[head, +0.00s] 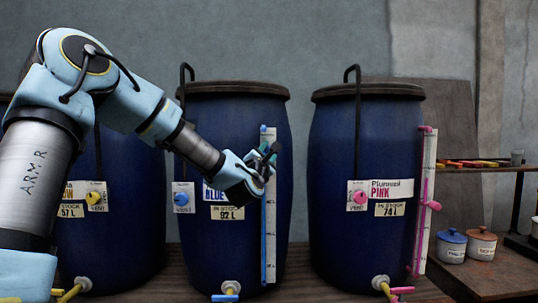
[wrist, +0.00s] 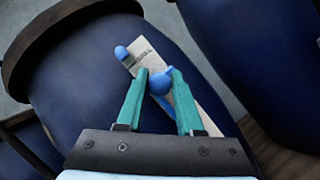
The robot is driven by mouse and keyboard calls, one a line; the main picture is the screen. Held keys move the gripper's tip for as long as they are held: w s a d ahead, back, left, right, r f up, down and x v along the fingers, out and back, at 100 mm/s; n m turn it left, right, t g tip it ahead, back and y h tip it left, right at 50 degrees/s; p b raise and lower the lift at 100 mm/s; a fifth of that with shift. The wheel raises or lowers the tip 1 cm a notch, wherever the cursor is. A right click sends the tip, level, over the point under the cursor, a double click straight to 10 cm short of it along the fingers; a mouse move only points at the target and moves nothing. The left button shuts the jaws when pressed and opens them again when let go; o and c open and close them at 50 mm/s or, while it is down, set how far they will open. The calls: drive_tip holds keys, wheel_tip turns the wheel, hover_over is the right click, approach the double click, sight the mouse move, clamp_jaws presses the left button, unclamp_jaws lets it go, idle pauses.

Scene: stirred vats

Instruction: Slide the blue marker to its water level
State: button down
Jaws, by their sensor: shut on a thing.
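The blue vat (head: 232,110) stands in the middle, with a white scale strip (head: 271,225) and a blue sight tube (head: 264,230) upright on its right side. My gripper (head: 266,160) is at the upper part of this strip in the head view. In the wrist view my gripper (wrist: 159,88) has its two teal fingers shut on a round blue marker (wrist: 159,81). The strip (wrist: 203,112) runs behind the fingers, with a blue end cap (wrist: 121,52) beyond them. The fingers hide part of the tube. I cannot make out the water level. The stock label (head: 228,213) reads 92 L.
The pink vat (head: 335,130), with its own gauge (head: 428,185), stands to the right, a gap away. Another vat (head: 130,200) is partly behind my arm. Two lidded jars (head: 451,246) (head: 481,243) sit at the right. A blue valve knob (head: 181,199) is left of the label.

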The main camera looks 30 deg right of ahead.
drive_tip(key=c, duration=0.6)
unclamp_jaws()
drive_tip(key=shift+f, duration=0.1)
drive_tip(key=b+v, duration=0.3)
drive_tip(key=v, duration=0.7)
drive_tip(key=shift+s+a, duration=0.25)
drive_tip(key=shift+a, duration=0.05)
